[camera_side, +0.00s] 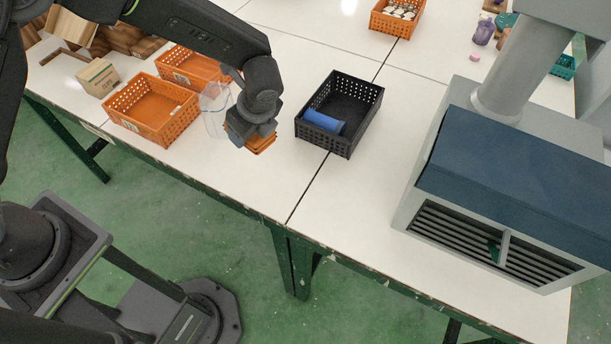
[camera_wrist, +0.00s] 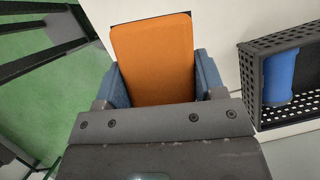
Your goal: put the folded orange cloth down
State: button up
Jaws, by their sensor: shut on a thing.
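The folded orange cloth (camera_wrist: 152,60) fills the space between the fingers of my gripper (camera_wrist: 157,85) in the wrist view. It is a flat rectangle with rounded corners, with a dark blue edge showing behind its top. In the side view the cloth (camera_side: 264,145) shows under my gripper (camera_side: 250,132), over the white table near its front edge. My gripper is shut on the cloth. Whether the cloth touches the table is hard to tell.
A black crate (camera_side: 368,113) holding a blue roll (camera_side: 324,122) stands just right of my gripper. Orange crates (camera_side: 150,127) and a clear container (camera_side: 214,112) are to the left. A grey machine with a blue top (camera_side: 520,165) stands at the right. White table between crate and machine is clear.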

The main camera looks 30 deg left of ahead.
jog(key=d+m+t, duration=0.1)
jog(key=m, duration=0.2)
jog(key=d+m+t+h, duration=0.1)
jog(key=m, duration=0.2)
jog(key=w+d+m+t+h, duration=0.1)
jog(key=m, duration=0.2)
jog(key=shift+d+r, duration=0.15)
jog(key=shift+d, duration=0.1)
jog(key=d+m+h, duration=0.2)
jog(key=d+m, duration=0.1)
jog(key=m, duration=0.3)
send_over(325, 191)
jog(key=s, duration=0.1)
notch_tip(325, 191, down, 6)
jog(key=shift+f, duration=0.1)
jog(key=shift+f+t, duration=0.3)
jog(key=shift+f, duration=1.65)
jog(key=shift+f, duration=0.2)
jog(key=o, duration=0.9)
jog(key=v, duration=1.2)
jog(key=shift+a+r, duration=0.15)
jog(key=shift+r, duration=0.1)
